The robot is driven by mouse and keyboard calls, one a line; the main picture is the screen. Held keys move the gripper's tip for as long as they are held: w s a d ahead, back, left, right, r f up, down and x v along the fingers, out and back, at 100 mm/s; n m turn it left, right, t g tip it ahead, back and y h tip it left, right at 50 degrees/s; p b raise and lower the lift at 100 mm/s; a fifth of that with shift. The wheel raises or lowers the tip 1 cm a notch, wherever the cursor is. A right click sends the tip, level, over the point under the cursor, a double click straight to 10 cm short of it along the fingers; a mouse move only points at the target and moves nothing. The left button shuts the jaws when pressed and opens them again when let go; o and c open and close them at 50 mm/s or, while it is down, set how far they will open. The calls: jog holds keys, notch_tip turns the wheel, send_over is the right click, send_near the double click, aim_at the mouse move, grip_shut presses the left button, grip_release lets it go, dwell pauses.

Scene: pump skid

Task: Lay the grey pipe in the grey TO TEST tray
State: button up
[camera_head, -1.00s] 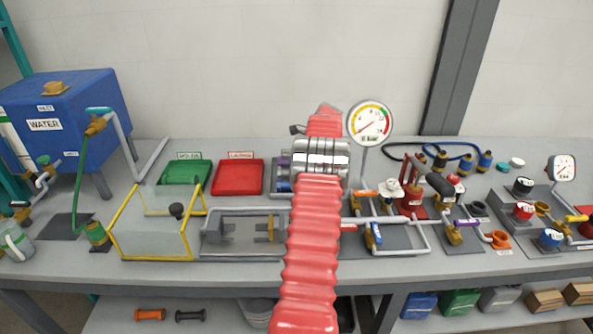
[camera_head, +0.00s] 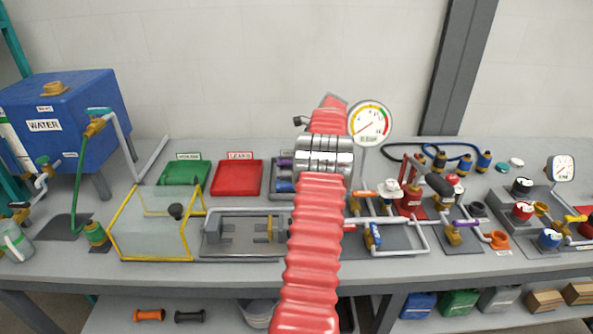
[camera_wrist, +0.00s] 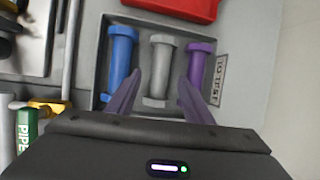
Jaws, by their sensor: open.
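The grey pipe (camera_wrist: 160,68) lies in the grey TO TEST tray (camera_wrist: 103,60) in the wrist view, between a blue pipe (camera_wrist: 121,62) and a purple pipe (camera_wrist: 199,66). My gripper (camera_wrist: 160,77) is open, with one finger on either side of the grey pipe's lower part in the picture. No contact with the pipe shows. The gripper body hides the near edge of the view. In the head view my arm hides much of the tray (camera_head: 273,193) and my gripper is not visible.
A red tray (camera_head: 238,178) and a green tray (camera_head: 185,172) stand left of the TO TEST tray. A clear yellow-framed box (camera_head: 150,228) and a test rig (camera_head: 240,240) stand in front. A pressure gauge (camera_head: 370,123) rises close to my arm.

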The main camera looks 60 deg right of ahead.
jog(key=v, duration=1)
dwell(0.5)
